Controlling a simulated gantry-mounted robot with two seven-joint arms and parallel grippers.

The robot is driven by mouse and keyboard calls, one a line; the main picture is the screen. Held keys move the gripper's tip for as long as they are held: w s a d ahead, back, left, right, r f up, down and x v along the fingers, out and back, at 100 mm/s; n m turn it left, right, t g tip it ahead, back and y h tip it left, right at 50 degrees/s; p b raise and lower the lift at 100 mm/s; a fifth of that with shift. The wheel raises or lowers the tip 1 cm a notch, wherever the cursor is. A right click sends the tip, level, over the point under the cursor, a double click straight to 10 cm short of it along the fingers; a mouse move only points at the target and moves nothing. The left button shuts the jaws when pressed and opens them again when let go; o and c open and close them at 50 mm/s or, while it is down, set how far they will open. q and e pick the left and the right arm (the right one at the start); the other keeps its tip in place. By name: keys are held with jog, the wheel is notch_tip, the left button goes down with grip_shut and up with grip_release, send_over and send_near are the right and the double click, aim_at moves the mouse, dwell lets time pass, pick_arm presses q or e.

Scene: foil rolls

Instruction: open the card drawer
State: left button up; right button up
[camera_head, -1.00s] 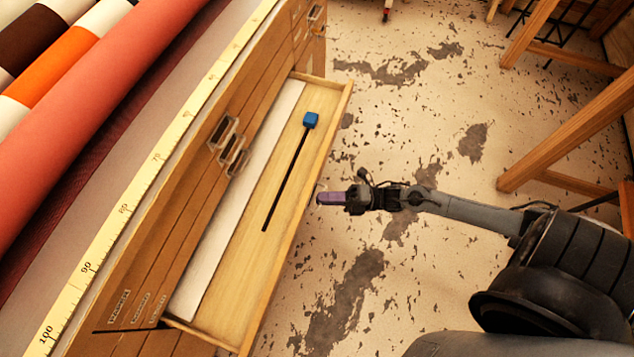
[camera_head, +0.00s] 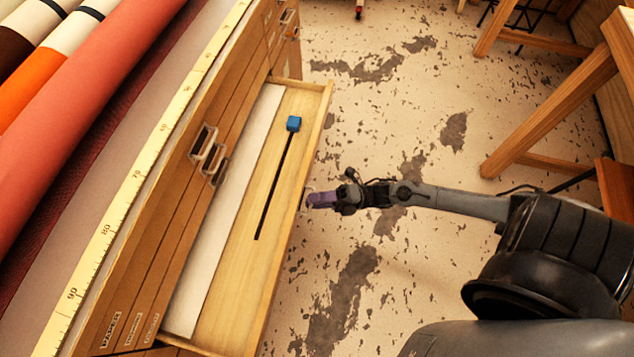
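The wooden drawer (camera_head: 225,325) stands pulled out of the cabinet (camera_head: 150,250) on its right side. Small labels sit on the cabinet front; the top one reads PAPER (camera_head: 110,329), the lower ones are too small to read surely. My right gripper (camera_head: 318,200), with purple fingers, is at the outer face of the drawer front, by a small pale handle that is mostly hidden. Its finger gap cannot be made out. My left gripper is not in view.
Two metal handles (camera_head: 203,142) show on the closed drawers above. A yellow ruler (camera_head: 128,190) edges the cabinet top, with several coloured rolls (camera_head: 95,100) on the left.

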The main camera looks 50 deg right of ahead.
jog(key=p+v, duration=0.1)
jog(key=v, duration=0.9)
jog(key=shift+s+d+p, duration=0.2)
jog(key=shift+d+p, duration=0.1)
jog(key=shift+p, duration=0.05)
